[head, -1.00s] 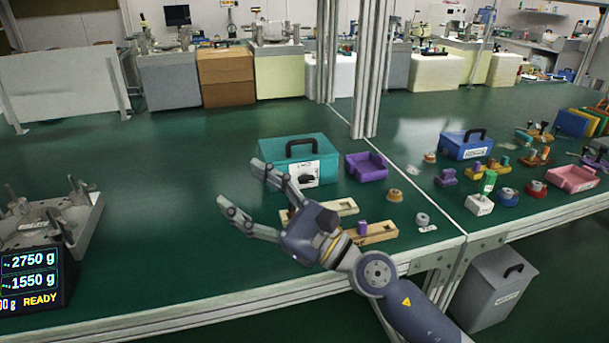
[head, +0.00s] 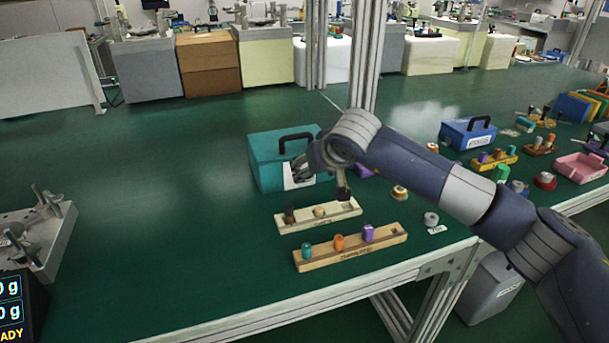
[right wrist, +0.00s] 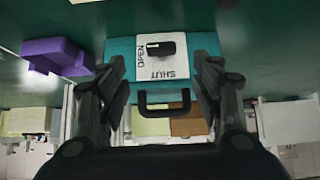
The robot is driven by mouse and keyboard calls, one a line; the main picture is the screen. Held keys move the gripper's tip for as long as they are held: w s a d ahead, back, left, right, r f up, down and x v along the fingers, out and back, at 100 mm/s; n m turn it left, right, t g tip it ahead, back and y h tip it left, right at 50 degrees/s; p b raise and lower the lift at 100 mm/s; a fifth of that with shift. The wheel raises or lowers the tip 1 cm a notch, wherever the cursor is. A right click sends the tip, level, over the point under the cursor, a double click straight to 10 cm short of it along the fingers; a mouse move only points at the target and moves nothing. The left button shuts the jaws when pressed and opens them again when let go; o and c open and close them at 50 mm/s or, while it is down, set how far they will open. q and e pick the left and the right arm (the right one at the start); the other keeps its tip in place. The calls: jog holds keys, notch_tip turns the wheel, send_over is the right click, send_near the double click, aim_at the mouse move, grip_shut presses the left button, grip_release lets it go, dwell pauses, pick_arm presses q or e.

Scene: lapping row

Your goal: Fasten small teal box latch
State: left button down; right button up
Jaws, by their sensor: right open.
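The small teal box (head: 262,163) stands closed on the green bench with its black handle on top. It also shows upside down in the right wrist view (right wrist: 120,52). Its white front plate (right wrist: 172,66) reads OPEN and SHUT, and the dark latch (right wrist: 161,48) lies sideways across it, parallel to the box's long edge. My right gripper (head: 300,168) is at the box's front in the head view, hiding part of the plate. In the wrist view my right gripper (right wrist: 158,78) is open, one finger on each side of the plate, with nothing between the fingertips. My left gripper is out of view.
Two wooden peg trays, one nearer (head: 330,256) and one behind (head: 340,217), lie in front of the box. A purple bin (right wrist: 50,54) stands beside it, mostly behind my arm in the head view. A blue box (head: 460,136) stands farther right.

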send_over(305, 197)
notch_tip(305, 197, down, 6)
jog(key=shift+f, duration=0.1)
jog(key=shift+c, duration=0.6)
jog(key=c, duration=0.9)
